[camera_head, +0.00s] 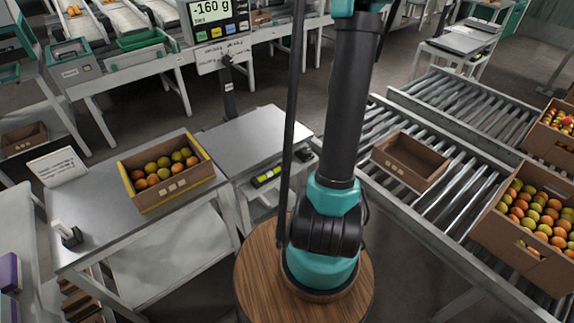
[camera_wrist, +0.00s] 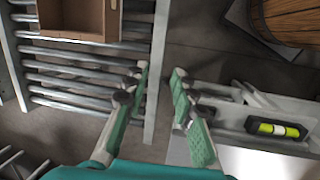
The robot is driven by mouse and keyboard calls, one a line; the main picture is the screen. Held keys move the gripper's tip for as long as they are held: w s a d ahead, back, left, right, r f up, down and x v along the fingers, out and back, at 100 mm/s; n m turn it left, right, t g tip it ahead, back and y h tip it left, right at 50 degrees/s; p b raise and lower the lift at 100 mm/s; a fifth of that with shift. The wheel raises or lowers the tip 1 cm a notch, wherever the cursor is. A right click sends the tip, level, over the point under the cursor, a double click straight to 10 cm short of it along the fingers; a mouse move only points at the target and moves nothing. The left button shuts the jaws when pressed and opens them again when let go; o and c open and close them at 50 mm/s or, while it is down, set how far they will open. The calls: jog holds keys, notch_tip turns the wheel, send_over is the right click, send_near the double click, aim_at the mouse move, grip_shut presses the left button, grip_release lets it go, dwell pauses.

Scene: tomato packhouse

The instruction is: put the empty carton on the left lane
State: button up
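The empty carton (camera_head: 397,172) is an open brown box resting on the rollers of the left, nearer lane (camera_head: 377,112) in the head view. Its inside is bare. It also shows at the top left of the wrist view (camera_wrist: 108,20), cut off by the frame edge. My gripper (camera_wrist: 160,84) is open, with nothing between its teal-padded fingers. It hangs over the lane's side rail, apart from the carton. In the head view my arm rises out of the frame and the gripper is not seen.
A carton full of tomatoes (camera_head: 487,228) stands on the same lane, lower right. Another full carton (camera_head: 546,135) is on the right lane (camera_head: 455,95). A yellow-rimmed tomato carton (camera_head: 150,204) sits on the left table (camera_head: 90,240). A grey bench (camera_head: 240,135) has a clear top.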

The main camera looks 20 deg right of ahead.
jog(key=s+a+r+m+t, duration=0.1)
jog(key=s+a+r+t, duration=0.15)
jog(key=a, duration=0.65)
jog(key=s+a+r+t, duration=0.1)
jog(key=s+a+r, duration=0.15)
jog(key=a, duration=0.75)
jog(key=s+a+f+m+t+y, duration=0.1)
jog(key=s+a+f+m+y, duration=0.1)
jog(key=s+a, duration=0.7)
jog(key=a, duration=0.2)
jog(key=shift+a+f+t+y, duration=0.3)
jog(key=shift+a+f+t, duration=0.05)
